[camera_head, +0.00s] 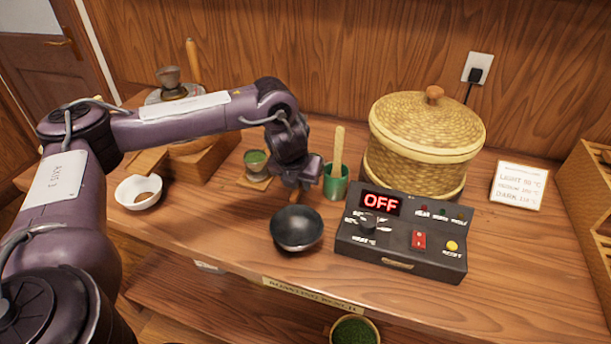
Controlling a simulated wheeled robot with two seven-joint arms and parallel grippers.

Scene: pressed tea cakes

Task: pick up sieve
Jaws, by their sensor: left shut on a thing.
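A dark, round, bowl-shaped thing with a short brown handle, which I take to be the sieve (297,229), is at the front middle of the table. Its mesh cannot be made out. My left gripper (299,187) is just behind it, pointing down, and is shut at the brown handle. The fingers hide part of the handle. I cannot tell whether the sieve rests on the table or is slightly raised. My right gripper is not in view.
A black control box (400,262) reading OFF stands close on the right, before a lidded woven basket (424,135). A green cup (336,187) with a wooden stick is behind the sieve. A small cup (255,160) and white bowl (139,191) lie left.

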